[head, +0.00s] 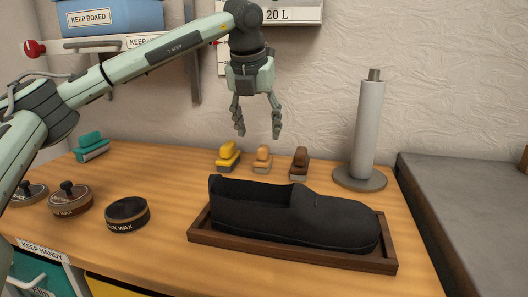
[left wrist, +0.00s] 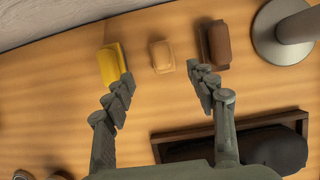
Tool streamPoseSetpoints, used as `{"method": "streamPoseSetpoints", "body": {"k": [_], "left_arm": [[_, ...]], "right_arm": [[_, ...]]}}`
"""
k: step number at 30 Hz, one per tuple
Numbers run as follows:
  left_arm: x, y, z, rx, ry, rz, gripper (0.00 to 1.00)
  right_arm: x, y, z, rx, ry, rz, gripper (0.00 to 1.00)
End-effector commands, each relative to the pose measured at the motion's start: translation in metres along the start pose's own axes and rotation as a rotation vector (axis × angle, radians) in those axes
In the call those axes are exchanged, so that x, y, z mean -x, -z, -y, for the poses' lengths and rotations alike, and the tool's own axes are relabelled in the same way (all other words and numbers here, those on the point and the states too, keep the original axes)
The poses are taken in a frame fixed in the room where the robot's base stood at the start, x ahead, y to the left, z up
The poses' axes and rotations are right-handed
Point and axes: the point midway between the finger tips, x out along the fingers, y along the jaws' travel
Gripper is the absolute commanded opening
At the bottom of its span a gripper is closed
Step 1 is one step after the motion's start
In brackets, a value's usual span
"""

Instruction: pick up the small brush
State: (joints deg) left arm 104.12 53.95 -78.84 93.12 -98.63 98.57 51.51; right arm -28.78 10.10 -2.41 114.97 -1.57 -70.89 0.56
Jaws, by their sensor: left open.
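The small brush (head: 262,158), tan with a pale lower part, stands on the wooden table between a yellow brush (head: 228,156) and a dark brown brush (head: 299,163). It also shows in the left wrist view (left wrist: 162,56), between the yellow and brown ones. My left gripper (head: 258,134) points down above the brushes, open and empty. In the left wrist view its fingertips (left wrist: 160,73) frame the small brush from either side, apart from it. My right gripper is not in view.
A black shoe lies in a wooden tray (head: 292,261) in front of the brushes. A grey post on a round base (head: 359,178) stands at right. Wax tins (head: 127,214) and a teal brush (head: 91,146) are at left. A wall shelf (head: 125,42) is behind.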

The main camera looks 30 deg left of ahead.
Motion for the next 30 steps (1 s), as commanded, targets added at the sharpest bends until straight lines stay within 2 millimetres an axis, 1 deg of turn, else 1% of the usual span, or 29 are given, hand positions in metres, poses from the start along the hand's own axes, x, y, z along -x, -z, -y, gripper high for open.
{"method": "streamPoseSetpoints", "body": {"k": [2,5,11,18,21,29,30], "left_arm": [[-0.002,0.000,0.000,-0.001,0.000,0.000,0.57],[-0.010,0.000,0.000,0.000,-0.001,-0.001,0.57],[-0.032,-0.001,0.001,0.000,-0.001,-0.002,0.57],[-0.067,-0.004,0.004,0.000,-0.001,-0.001,0.57],[-0.076,-0.003,0.004,0.000,0.000,-0.001,0.57],[-0.078,-0.003,0.004,0.000,0.001,0.000,0.57],[-0.078,-0.003,0.004,0.000,0.001,0.000,0.52]], "right_arm": [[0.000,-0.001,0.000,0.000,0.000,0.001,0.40],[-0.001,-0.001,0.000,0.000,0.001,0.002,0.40],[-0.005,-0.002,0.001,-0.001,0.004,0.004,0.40],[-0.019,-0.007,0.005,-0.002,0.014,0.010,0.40],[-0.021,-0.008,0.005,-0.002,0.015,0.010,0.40],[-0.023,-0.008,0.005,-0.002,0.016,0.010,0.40],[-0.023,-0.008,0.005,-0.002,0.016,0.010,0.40]]}}
